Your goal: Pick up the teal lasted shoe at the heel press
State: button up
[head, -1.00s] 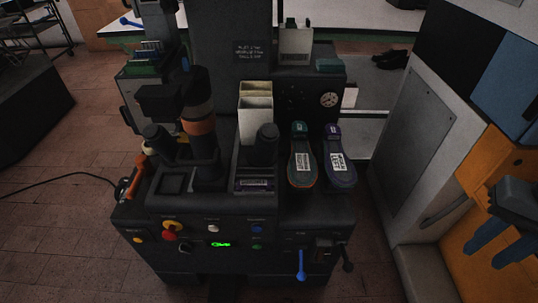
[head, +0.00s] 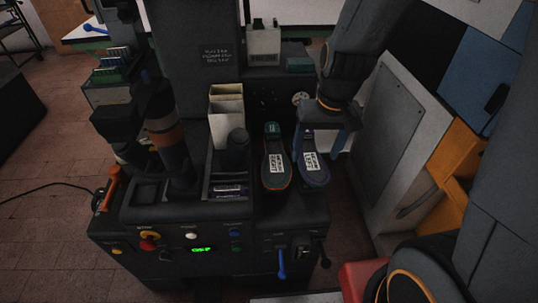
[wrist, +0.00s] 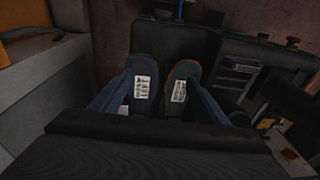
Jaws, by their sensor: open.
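The teal lasted shoe (head: 276,165) lies sole up on the right part of the press, with a teal heel end, an orange-edged dark sole and a white label. A purple-blue shoe (head: 314,170) lies just to its right. My gripper (head: 318,152) is open and empty, with its fingers around the far part of the purple-blue shoe in the picture; its height above is unclear. In the wrist view, the purple-edged shoe (wrist: 144,82) is at left and the orange-edged teal one (wrist: 179,84) at right. Both show between my spread fingers (wrist: 160,88).
White bins (head: 227,115) and a dark post (head: 237,150) stand left of the shoes. A grey cabinet (head: 385,150) stands close on the right. A blue lever (head: 281,262) is on the press front. A grey box (head: 263,45) stands behind.

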jog(key=w+a+f+t+p, duration=0.1)
jog(key=w+a+f+p, duration=0.25)
jog(key=w+a, duration=0.35)
jog(key=t+p, duration=0.2)
jog(key=p, duration=0.1)
send_over(274, 150)
jog(key=s, duration=0.3)
jog(key=shift+h, duration=0.3)
notch_tip(274, 150, down, 8)
jog(key=shift+w+r, duration=0.15)
jog(key=shift+r, duration=0.1)
jog(key=shift+p+x, duration=1.15)
jog(key=shift+x, duration=3.1)
jog(key=shift+w, duration=0.2)
jog(key=shift+r, duration=0.1)
jog(key=shift+c, duration=0.2)
jog(key=shift+w, duration=0.1)
jog(key=c, duration=1.2)
